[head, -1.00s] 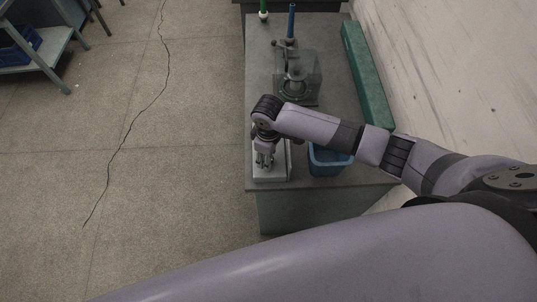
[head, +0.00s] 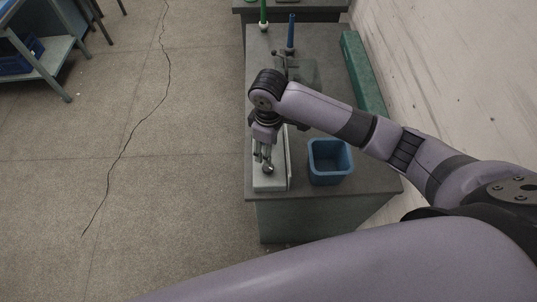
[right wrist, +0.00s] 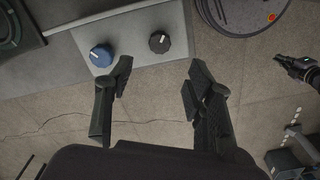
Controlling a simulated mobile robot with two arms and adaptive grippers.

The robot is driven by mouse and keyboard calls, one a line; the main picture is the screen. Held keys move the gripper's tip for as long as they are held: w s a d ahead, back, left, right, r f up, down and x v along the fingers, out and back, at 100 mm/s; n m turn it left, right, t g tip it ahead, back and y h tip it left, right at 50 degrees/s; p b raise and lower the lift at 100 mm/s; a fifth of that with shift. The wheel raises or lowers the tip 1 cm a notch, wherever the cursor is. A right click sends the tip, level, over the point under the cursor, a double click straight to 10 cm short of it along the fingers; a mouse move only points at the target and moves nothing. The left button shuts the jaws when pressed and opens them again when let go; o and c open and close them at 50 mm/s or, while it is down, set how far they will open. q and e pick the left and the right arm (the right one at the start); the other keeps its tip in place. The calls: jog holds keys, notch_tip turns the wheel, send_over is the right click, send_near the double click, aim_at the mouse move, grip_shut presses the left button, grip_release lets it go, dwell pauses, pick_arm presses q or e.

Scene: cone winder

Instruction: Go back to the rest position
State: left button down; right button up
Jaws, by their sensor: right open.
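My right gripper (head: 264,157) hangs at the end of the right arm above the pale control panel (head: 270,184) at the near left edge of the bench. In the right wrist view, my right gripper (right wrist: 158,72) has its two black fingers spread wide with nothing between them. Beyond the fingertips, the panel carries a blue knob (right wrist: 101,55) and a black knob (right wrist: 160,42); the gripper appears clear of both. A dark arm end (right wrist: 297,68) at the right of that view looks like my left gripper; its jaws are too small to read.
A blue bin (head: 330,181) stands right of the panel on the grey bench (head: 377,180). Behind my wrist are a winder machine (head: 305,70) and a blue post (head: 290,32). A green box (head: 361,75) lies along the wall. Open floor (head: 180,190) is at left.

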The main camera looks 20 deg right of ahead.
jog(key=shift+r, duration=0.65)
